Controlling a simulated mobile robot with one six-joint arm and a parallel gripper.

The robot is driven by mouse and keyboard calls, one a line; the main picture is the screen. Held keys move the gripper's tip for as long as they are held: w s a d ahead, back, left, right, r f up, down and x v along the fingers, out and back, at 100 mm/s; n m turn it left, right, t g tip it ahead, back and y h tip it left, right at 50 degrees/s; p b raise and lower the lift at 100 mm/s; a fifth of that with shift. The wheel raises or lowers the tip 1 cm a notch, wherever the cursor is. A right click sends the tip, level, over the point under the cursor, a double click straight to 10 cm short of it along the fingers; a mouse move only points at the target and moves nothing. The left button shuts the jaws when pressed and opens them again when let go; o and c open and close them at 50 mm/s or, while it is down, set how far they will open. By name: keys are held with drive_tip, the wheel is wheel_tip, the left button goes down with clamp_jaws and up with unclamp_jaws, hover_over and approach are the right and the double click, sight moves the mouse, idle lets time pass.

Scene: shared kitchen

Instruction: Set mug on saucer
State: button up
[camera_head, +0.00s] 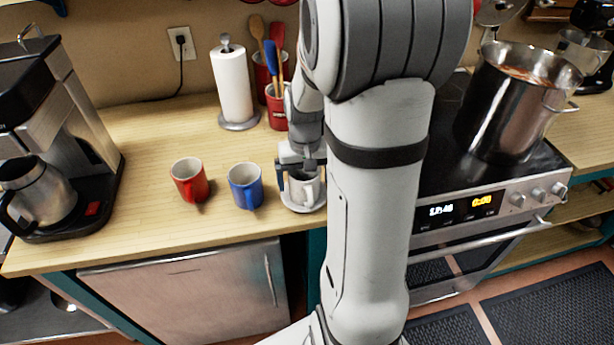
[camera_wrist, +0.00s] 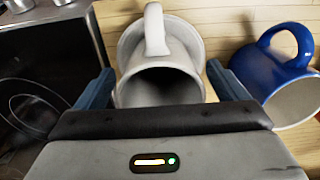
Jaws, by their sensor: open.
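A white mug (camera_head: 302,190) stands on a pale saucer (camera_head: 312,208) near the counter's front edge, partly hidden by my arm. In the wrist view the white mug (camera_wrist: 160,80) has its handle at the top of the picture, and the saucer (camera_wrist: 130,38) shows behind it. My gripper (camera_head: 298,172) is open, its blue fingers (camera_wrist: 158,88) on either side of the white mug with a visible gap on the right. Whether the left finger touches the mug I cannot tell.
A blue mug (camera_head: 245,187) stands just left of the saucer, close to my gripper's finger. A red mug (camera_head: 189,180) is farther left. A coffee maker (camera_head: 75,130), paper towel roll (camera_head: 232,85), utensil holder (camera_head: 276,108) and stove with a pot (camera_head: 508,100) surround the wooden counter.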

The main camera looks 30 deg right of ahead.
drive_tip(key=shift+r, duration=0.1)
wheel_tip(320, 180, up, 11)
drive_tip(key=s+a+n+t, duration=0.3)
drive_tip(key=s+a, duration=0.8)
drive_tip(key=s, duration=0.1)
drive_tip(key=shift+a+r, duration=0.15)
drive_tip(key=shift+r, duration=0.15)
idle(0.9)
